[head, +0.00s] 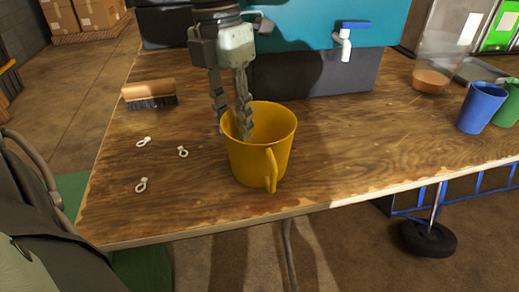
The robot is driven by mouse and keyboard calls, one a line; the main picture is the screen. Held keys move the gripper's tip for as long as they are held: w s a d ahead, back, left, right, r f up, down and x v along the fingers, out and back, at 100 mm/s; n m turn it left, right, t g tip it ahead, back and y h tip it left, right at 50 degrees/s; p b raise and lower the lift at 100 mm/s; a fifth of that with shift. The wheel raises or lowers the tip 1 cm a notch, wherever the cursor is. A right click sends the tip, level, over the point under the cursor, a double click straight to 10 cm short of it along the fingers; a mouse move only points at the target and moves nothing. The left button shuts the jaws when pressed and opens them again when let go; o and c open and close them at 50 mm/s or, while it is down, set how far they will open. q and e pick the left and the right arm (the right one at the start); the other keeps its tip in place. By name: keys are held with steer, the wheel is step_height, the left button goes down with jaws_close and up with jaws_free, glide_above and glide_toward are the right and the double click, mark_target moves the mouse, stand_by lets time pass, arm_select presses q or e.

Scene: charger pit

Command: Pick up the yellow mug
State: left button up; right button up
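The yellow mug (252,165) stands upright on the wooden table (340,160), near its front edge. Its opening faces up and its handle points toward me. My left gripper (233,132) points down at the mug's left rim. One finger is inside the mug and the other is just outside its left wall. A gap shows between the fingers, so it looks open. Whether either finger touches the wall cannot be told. My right gripper is not in view.
A brush (150,94) and several small white loops (183,152) lie left of the mug. A blue cup (481,108), a green cup (508,105) and a clear jar (432,75) stand right.

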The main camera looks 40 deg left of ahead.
arm_select(q)
steer(key=f, duration=0.3)
steer(key=shift+s+d+f, duration=0.15)
steer(key=shift+d+f, duration=0.05)
steer(key=shift+f, duration=0.1)
jaws_close()
